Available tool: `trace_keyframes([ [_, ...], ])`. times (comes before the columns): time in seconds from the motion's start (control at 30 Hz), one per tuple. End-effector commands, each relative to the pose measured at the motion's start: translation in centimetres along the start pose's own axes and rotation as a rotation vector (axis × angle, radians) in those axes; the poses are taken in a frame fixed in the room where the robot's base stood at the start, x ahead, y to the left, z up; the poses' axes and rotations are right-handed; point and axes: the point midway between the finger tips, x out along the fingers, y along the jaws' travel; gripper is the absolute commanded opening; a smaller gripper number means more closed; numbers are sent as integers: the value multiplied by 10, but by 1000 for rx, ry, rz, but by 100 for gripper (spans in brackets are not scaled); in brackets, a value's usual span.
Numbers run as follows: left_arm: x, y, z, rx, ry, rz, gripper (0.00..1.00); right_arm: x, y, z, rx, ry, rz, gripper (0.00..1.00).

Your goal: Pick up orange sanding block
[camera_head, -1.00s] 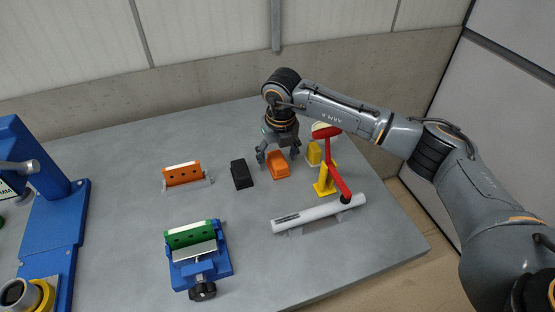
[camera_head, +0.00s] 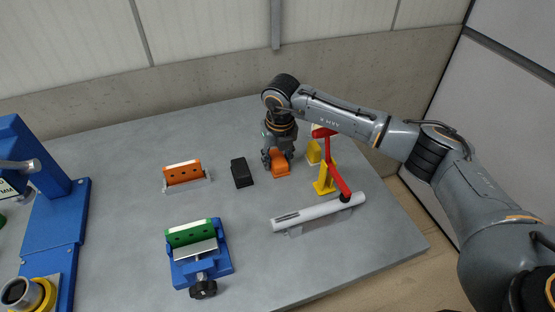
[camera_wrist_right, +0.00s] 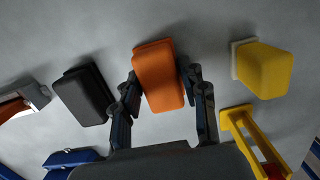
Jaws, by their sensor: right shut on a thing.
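The orange sanding block (camera_head: 280,166) lies on the grey table, right of a black block (camera_head: 242,173). My right gripper (camera_head: 279,155) reaches down over it from behind, with its fingers shut on the block. In the right wrist view the orange block (camera_wrist_right: 158,76) sits between the two dark fingers of the right gripper (camera_wrist_right: 160,88), one on each side. I cannot tell any gap between the block and the table. My left gripper is not in view.
A yellow block (camera_head: 313,152) stands close on the right, near a yellow stand with a red arm (camera_head: 338,177) over a white tube (camera_head: 318,213). A blue vise with a green piece (camera_head: 200,256) and an orange piece on a holder (camera_head: 184,174) stand left.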

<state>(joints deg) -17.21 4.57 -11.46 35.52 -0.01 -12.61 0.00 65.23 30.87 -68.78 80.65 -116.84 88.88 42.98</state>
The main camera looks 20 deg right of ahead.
Motion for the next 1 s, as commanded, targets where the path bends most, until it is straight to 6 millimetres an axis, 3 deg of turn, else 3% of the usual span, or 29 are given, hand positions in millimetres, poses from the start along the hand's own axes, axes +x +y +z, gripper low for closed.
trace_keyframes([
  [0.17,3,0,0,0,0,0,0,-12,0,3,1,-3,2,10],
  [0.3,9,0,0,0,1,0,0,-34,1,2,-2,-5,2,10],
  [0.57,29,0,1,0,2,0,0,-97,11,-42,-5,-8,0,10],
  [0.8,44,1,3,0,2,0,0,-126,22,-93,-4,-5,0,10],
  [1.0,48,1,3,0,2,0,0,-141,27,-115,-1,-3,1,10],
])
